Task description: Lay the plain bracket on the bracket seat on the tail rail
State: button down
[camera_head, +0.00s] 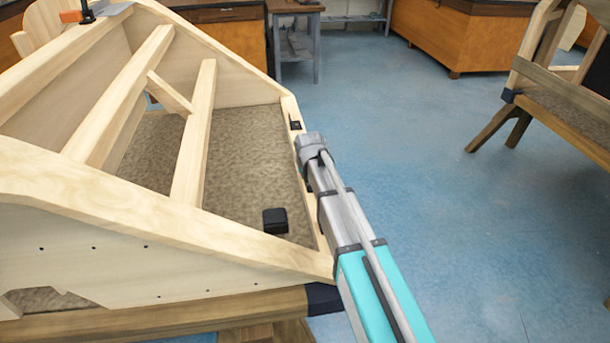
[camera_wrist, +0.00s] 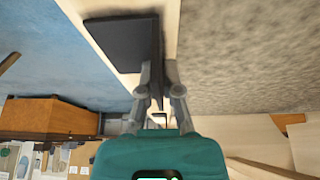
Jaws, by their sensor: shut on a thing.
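The plain bracket (camera_wrist: 122,42) is a dark, L-shaped piece in the wrist view, with a flat plate and an upright flange. My gripper (camera_wrist: 160,75) is shut on its flange. The bracket lies over the pale wooden tail rail (camera_wrist: 172,28), its plate reaching left past the rail edge over the blue floor. I cannot tell whether it touches the rail. In the head view the tail rail (camera_head: 289,108) runs along the right side of the frame. My arm hides the gripper's fingers there. The bracket seat is not clearly visible.
A small black piece (camera_head: 296,125) is on the rail just beyond my wrist in the head view. A black block (camera_head: 275,220) stands on the brown felt-like panel (camera_head: 250,150). Sloping wooden bars (camera_head: 195,135) rise to the left. Blue floor is open to the right.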

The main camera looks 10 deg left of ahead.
jog(key=c, duration=0.7)
grip_release()
jog(key=shift+r, duration=0.15)
